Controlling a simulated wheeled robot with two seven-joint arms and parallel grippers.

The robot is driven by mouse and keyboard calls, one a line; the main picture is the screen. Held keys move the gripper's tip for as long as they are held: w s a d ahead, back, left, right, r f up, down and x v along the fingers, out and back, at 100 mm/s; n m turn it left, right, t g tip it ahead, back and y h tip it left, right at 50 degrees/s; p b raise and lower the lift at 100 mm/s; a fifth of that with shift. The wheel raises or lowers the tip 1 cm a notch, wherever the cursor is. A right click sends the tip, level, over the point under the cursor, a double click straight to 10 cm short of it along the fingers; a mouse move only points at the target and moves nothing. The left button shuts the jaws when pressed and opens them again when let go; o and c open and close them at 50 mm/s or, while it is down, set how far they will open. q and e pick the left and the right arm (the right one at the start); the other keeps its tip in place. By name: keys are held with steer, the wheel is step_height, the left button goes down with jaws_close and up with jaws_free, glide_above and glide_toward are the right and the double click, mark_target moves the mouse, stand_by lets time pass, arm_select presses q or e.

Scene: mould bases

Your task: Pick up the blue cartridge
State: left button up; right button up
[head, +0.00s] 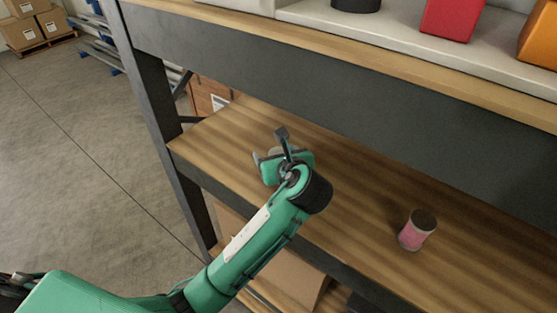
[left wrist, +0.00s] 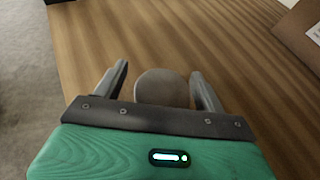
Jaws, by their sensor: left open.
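My left gripper (head: 268,149) is over the wooden middle shelf (head: 350,185), near its left end. In the left wrist view its two fingers (left wrist: 160,72) are open. A round, grey-beige topped object (left wrist: 162,88) shows between them, with gaps on both sides. Only its top shows there, so I cannot tell whether it is the blue cartridge. In the head view my gripper mostly hides this object, and only a pale bit shows behind it. My right gripper is not in view.
A pink cylinder with a dark top (head: 412,236) stands on the same shelf to the right. The upper shelf (head: 300,52) above holds a red block (head: 452,18) and an orange block (head: 540,42). A dark post (head: 165,125) stands at the left. A cardboard box (left wrist: 300,38) shows at upper right.

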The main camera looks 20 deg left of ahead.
arm_select(q)
steer(key=shift+d, duration=0.1)
steer(key=shift+c, duration=1.1)
steer(key=c, duration=0.9)
